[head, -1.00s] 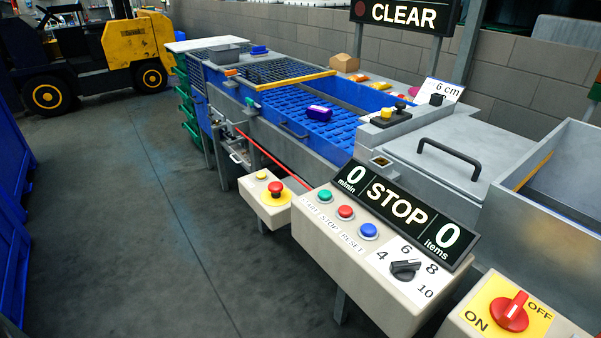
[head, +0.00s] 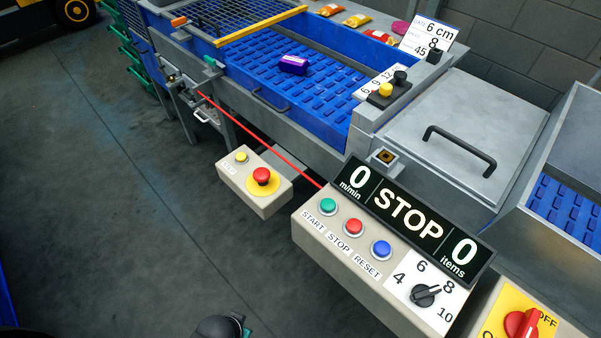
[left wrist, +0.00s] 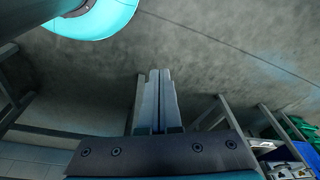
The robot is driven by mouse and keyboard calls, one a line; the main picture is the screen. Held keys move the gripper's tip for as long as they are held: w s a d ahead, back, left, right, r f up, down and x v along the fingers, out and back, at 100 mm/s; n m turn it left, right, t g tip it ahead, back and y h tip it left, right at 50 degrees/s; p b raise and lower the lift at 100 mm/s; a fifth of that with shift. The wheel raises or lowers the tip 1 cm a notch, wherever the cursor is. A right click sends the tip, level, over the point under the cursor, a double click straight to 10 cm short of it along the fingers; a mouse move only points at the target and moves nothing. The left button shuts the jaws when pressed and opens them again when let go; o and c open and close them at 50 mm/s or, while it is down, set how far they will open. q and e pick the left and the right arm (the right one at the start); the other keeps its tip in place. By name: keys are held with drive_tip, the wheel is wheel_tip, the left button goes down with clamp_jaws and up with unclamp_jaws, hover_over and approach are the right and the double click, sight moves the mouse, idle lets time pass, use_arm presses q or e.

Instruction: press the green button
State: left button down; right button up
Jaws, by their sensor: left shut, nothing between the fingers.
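The green button (head: 328,206) sits at the left end of the beige control panel (head: 308,238), above the word START. A red button (head: 353,227) and a blue button (head: 381,249) stand beside it, marked STOP and RESET. The display (head: 405,220) behind them reads 0, STOP, 0. My left gripper (left wrist: 158,75) shows in the left wrist view with its two fingers together and empty, over grey floor. The green button is not in that view. A dark part of my own arm shows at the bottom of the head view. My right gripper is not in view.
A beige box with a red emergency button (head: 262,176) and a small yellow button stands left of the panel. A black knob (head: 425,295) and a red rotary switch (head: 521,322) are to the right. A purple package (head: 293,64) lies on the blue belt. Floor at left is clear.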

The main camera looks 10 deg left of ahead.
use_arm(q)
drive_tip(key=w+d+r+p, duration=0.15)
drive_tip(key=r+p, duration=0.25)
drive_tip(key=r, duration=0.5)
drive_tip(key=w+r+t+p, duration=0.1)
drive_tip(key=w+r+p, duration=0.2)
drive_tip(key=r, duration=0.5)
drive_tip(key=w+d+r+p, duration=0.15)
drive_tip(key=r+p, duration=0.25)
drive_tip(key=r, duration=0.5)
wheel_tip(320, 180, up, 13)
drive_tip(key=t+h+p, duration=0.2)
drive_tip(key=h+p, duration=0.5)
hover_over(324, 207)
drive_tip(key=shift+f, duration=0.15)
wheel_tip(324, 207, down, 8)
drive_tip(key=b, duration=0.6)
drive_tip(key=shift+b, duration=0.3)
drive_tip(key=shift+f+b, duration=0.3)
drive_tip(key=shift+f, duration=0.1)
